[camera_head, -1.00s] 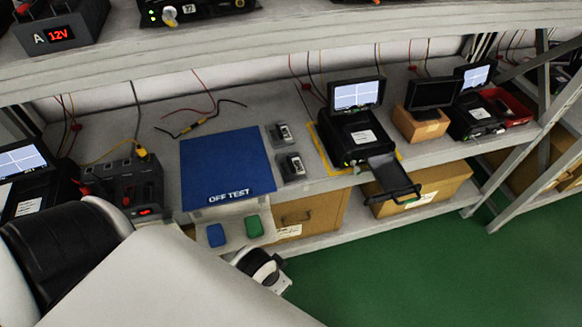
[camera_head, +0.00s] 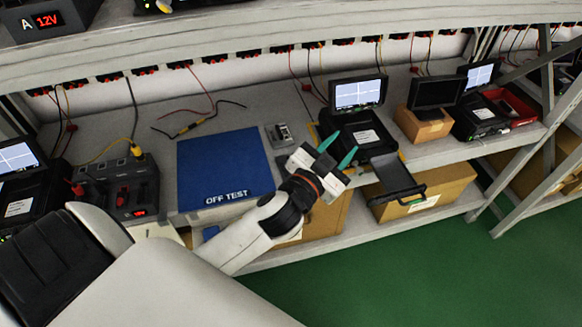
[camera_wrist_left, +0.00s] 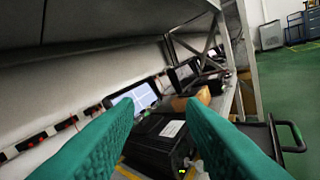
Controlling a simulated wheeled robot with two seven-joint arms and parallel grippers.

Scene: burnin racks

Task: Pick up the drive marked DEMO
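A small grey drive with a dark label (camera_head: 281,134) lies on the shelf just right of the blue OFF TEST mat (camera_head: 225,165). Its marking is too small to read, so I cannot tell whether it says DEMO. A second similar drive, seen in the earlier head view, is now hidden behind my left gripper. My left gripper (camera_head: 339,147) has green fingers spread apart, to the right of the visible drive and in front of a black test unit (camera_head: 367,136). In the left wrist view my left gripper (camera_wrist_left: 162,108) is open and empty. My right gripper does not show.
The black test unit with a lit screen also shows in the left wrist view (camera_wrist_left: 158,143); its tray (camera_head: 394,176) sticks out over the shelf edge. A brown box with a dark screen (camera_head: 422,124) stands to its right. The upper shelf (camera_head: 250,38) overhangs the work shelf.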

